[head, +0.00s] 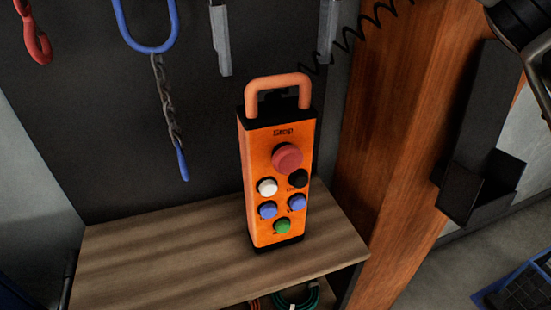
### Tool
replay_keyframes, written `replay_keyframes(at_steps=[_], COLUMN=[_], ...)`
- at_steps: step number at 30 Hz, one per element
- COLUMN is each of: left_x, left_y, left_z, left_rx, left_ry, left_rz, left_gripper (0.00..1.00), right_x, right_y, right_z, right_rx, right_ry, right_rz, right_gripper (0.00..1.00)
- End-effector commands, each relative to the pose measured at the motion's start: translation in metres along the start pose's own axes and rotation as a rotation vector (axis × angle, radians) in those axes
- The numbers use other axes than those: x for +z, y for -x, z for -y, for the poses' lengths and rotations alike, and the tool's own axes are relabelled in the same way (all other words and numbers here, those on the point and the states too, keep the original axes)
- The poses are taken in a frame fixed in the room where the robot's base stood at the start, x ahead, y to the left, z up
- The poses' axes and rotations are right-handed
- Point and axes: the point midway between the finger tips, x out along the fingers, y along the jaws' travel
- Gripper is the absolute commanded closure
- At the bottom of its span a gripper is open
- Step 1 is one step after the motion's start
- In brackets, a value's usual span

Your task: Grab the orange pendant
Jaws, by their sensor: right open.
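The orange pendant (256,190) stands upright on a wooden shelf (150,245), near the middle of the head view. It has a red stop button, white, black, blue and green buttons, and an orange loop handle on top. A black coiled cord runs up from behind its top to the upper right. My right gripper (541,75) shows only in part at the top right corner, apart from the pendant and well to its right. It is open, and nothing shows between its fingers. My left gripper is not in view.
Behind the pendant a dark panel holds a blue hook with a chain (168,105), a red hook (35,38) and grey metal pieces. A wooden post (400,150) and a black holder (480,180) stand on the right. The shelf left of the pendant is clear.

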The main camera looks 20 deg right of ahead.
Motion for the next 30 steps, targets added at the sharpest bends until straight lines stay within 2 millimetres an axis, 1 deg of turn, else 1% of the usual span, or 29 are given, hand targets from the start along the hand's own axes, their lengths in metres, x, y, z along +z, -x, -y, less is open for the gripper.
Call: replay_keyframes(at_steps=[1,3,11,15,18,22,28,29,30], left_x=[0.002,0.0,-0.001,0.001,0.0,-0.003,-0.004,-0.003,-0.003], left_y=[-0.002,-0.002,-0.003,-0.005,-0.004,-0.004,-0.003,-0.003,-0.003], left_z=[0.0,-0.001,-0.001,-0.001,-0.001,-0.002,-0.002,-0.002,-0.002], left_rx=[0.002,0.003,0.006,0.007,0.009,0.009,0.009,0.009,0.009], left_ry=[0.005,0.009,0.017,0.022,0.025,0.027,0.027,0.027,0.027], left_rz=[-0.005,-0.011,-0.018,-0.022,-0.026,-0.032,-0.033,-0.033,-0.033], left_gripper=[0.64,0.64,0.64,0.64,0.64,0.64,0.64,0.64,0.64], right_x=[0.0,0.0,0.0,0.0,0.0,0.0,0.0,0.0,0.0], right_y=[-0.014,-0.022,-0.04,-0.063,-0.075,-0.084,-0.084,-0.084,-0.084], right_z=[0.0,0.0,0.001,0.002,0.003,0.003,0.003,0.003,0.003], right_rx=[0.002,0.002,0.003,0.002,0.002,0.002,0.002,0.002,0.002], right_ry=[0.0,0.0,-0.001,0.001,0.0,-0.001,-0.001,-0.001,-0.001], right_rz=[-0.003,-0.003,-0.002,-0.004,-0.002,0.0,0.001,0.001,0.001], right_gripper=[0.0,0.0,0.0,0.0,0.0,0.0,0.0,0.03,0.14])
